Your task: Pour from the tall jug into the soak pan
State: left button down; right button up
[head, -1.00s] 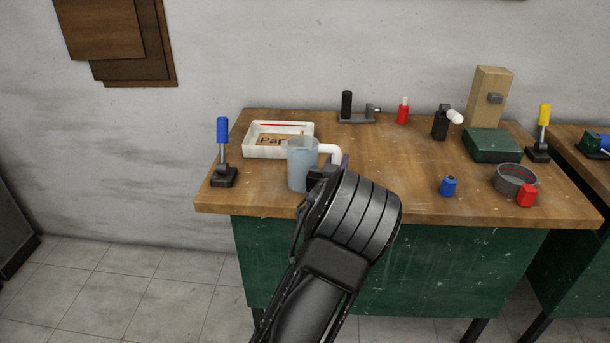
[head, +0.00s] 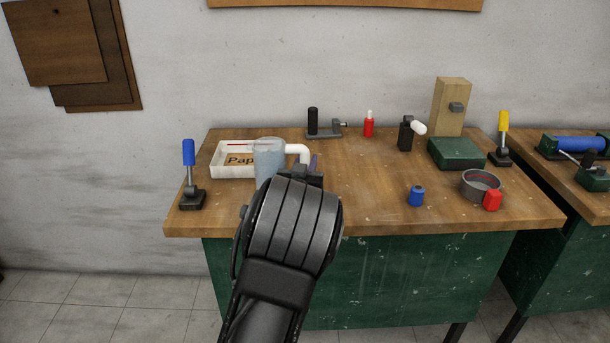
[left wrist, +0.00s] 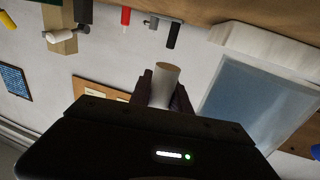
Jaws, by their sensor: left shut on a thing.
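The tall jug (head: 268,160) is a translucent blue-grey vessel with a white handle (head: 298,150). It looks upright in the head view, in front of the right part of a white tray (head: 221,168); its lower end is hidden by my wrist. My left gripper (head: 307,170) is shut on the handle, which shows between the dark fingers in the left wrist view (left wrist: 165,82). The jug body fills the right of that view (left wrist: 255,105). A round grey pan (head: 481,192) with a red line inside stands at the table's right. My right gripper is out of view.
A blue-handled lever (head: 189,165) stands at the left edge. A blue cap (head: 416,196) and a red block (head: 492,200) lie at the front right. A green box (head: 455,153) and a wooden post (head: 451,105) stand behind. The middle of the wooden table (head: 365,185) is clear.

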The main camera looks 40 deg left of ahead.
aim_at(306, 148)
pick_arm(q)
notch_tip(306, 148, up, 5)
jog(key=shift+r, duration=0.1)
dwell(0.7)
